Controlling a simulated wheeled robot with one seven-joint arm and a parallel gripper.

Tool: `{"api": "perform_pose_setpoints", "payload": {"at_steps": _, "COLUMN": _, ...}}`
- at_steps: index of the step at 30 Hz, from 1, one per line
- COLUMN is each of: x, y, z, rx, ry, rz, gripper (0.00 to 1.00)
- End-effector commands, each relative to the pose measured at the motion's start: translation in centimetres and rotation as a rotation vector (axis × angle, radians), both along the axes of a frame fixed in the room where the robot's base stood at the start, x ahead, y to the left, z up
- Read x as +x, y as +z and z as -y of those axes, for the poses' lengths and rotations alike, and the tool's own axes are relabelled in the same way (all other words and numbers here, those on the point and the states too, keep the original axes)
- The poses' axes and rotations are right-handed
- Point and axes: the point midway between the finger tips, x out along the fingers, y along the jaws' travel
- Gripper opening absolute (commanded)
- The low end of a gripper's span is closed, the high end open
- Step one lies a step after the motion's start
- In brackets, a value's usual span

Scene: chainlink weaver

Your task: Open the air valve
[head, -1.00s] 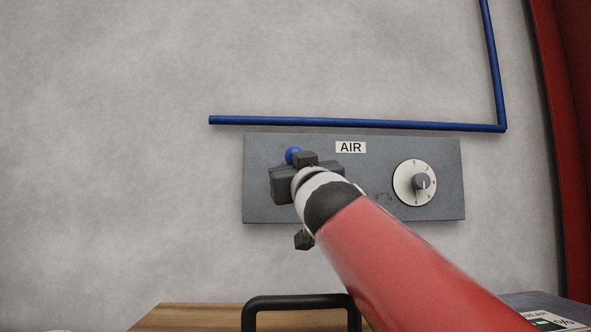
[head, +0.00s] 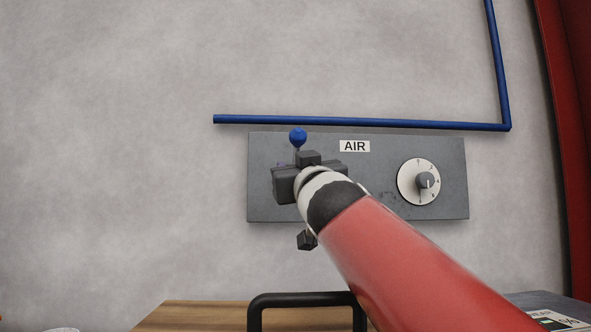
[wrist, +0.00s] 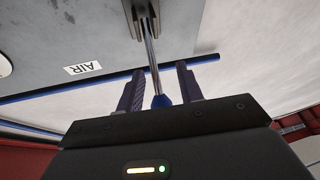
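The air valve's lever, a metal rod (wrist: 150,55) with a blue knob (head: 298,136), stands on the grey panel marked AIR (head: 354,146). In the head view the knob shows just above my gripper (head: 296,180), with a short piece of rod pointing up; the rest is hidden behind my gripper. In the wrist view the picture is turned over, and my gripper (wrist: 159,72) has its two fingers apart. The rod and blue knob (wrist: 161,100) lie between them, with visible gaps on both sides.
A dial (head: 420,182) sits on the panel's right part. A blue pipe (head: 360,122) runs above the panel and turns up at the right. A wooden surface (head: 200,315) and a black bar handle (head: 305,299) are below. A red upright (head: 560,150) stands at the right.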

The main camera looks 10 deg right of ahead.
Motion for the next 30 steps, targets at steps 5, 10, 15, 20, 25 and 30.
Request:
{"api": "perform_pose_setpoints", "payload": {"at_steps": 5, "x": -2.6, "y": -1.3, "z": 0.3, "rx": 0.002, "ry": 0.002, "rz": 0.002, "gripper": 0.37}}
{"api": "perform_pose_setpoints", "payload": {"at_steps": 10, "x": -5.2, "y": -2.3, "z": 0.6, "rx": 0.002, "ry": 0.004, "rz": 0.001, "gripper": 0.37}}
{"api": "perform_pose_setpoints", "payload": {"at_steps": 15, "x": -6.6, "y": -2.9, "z": 0.8, "rx": 0.0, "ry": 0.003, "rz": 0.0, "gripper": 0.37}}
{"api": "perform_pose_setpoints", "payload": {"at_steps": 20, "x": -6.9, "y": -2.9, "z": 0.8, "rx": 0.001, "ry": 0.003, "rz": -0.001, "gripper": 0.37}}
{"api": "perform_pose_setpoints", "payload": {"at_steps": 25, "x": -6.8, "y": -2.9, "z": 0.8, "rx": 0.001, "ry": 0.003, "rz": -0.001, "gripper": 0.37}}
{"api": "perform_pose_setpoints", "payload": {"at_steps": 30, "x": -6.8, "y": -2.9, "z": 0.8, "rx": 0.001, "ry": 0.003, "rz": -0.001, "gripper": 0.37}}
